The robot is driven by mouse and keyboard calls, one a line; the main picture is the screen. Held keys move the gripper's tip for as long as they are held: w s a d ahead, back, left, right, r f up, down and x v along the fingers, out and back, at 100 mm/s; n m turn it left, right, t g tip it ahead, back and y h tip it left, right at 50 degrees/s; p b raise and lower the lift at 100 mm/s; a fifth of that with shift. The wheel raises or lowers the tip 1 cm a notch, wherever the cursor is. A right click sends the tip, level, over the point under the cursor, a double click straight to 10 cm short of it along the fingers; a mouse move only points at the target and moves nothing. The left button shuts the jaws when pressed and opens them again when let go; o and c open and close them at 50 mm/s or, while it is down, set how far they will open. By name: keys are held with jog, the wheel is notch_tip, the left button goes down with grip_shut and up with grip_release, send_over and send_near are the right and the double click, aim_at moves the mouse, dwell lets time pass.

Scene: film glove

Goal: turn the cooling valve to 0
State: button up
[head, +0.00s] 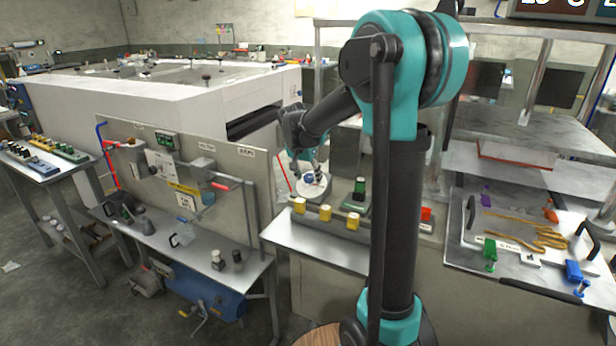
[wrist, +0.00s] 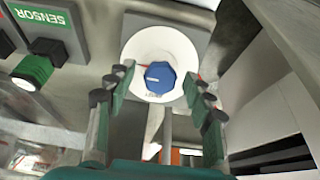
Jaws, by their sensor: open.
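A blue knob (wrist: 160,77) with a pale mark on its face sits in the middle of a white round dial (wrist: 160,47). It looks like the cooling valve, but the small print on the dial is too small to read. In the head view the white dial (head: 314,189) stands at the far end of the work table, behind the yellow pieces, with the blue knob small on it. My gripper (wrist: 157,84) is open in the wrist view, its fingers on the left and right of the knob. I cannot tell whether they touch it.
A green SENSOR label (wrist: 48,45) and a green-and-white knob (wrist: 32,72) lie left of the dial. In the head view several yellow pieces (head: 326,213) stand in front of the dial, with a green-and-black block (head: 358,192) to its right. A large white machine (head: 150,105) stands behind left.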

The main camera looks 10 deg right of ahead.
jog(key=shift+c, duration=0.2)
jog(key=c, duration=1.1)
jog(key=shift+n, duration=0.3)
jog(key=n, duration=0.3)
jog(key=shift+a+n, duration=0.1)
jog(key=shift+n, duration=0.2)
jog(key=n+h, duration=0.1)
jog(key=n, duration=0.7)
jog(key=shift+n+h, duration=0.3)
jog(key=shift+n, duration=0.1)
jog(key=shift+a+f+n, duration=0.1)
jog(key=shift+n, duration=2.1)
